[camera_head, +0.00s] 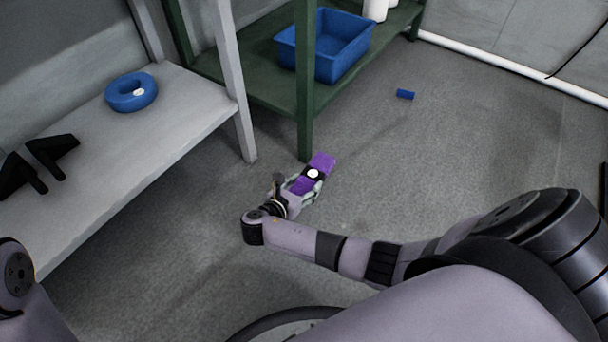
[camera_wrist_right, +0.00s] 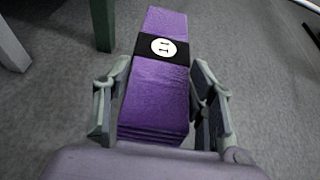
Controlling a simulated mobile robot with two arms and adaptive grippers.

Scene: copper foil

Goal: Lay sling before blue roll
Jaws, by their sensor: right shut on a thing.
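The purple folded sling (camera_head: 322,163) has a black band and a round white label. My right gripper (camera_head: 304,184) is shut on it, out over the floor in front of the green shelf. In the right wrist view the sling (camera_wrist_right: 158,95) lies lengthwise between the two fingers of my right gripper (camera_wrist_right: 160,105), its far end pointing away. A thick blue ring-shaped roll (camera_head: 121,99) with a white label lies flat on the grey bench, left of the right gripper and apart from it. My left gripper is out of view.
Two black angled brackets (camera_head: 52,148) lie on the grey bench (camera_head: 150,150) at left. A blue bin (camera_head: 345,62) stands on the green shelf (camera_head: 255,48). The bench is clear in front of the ring.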

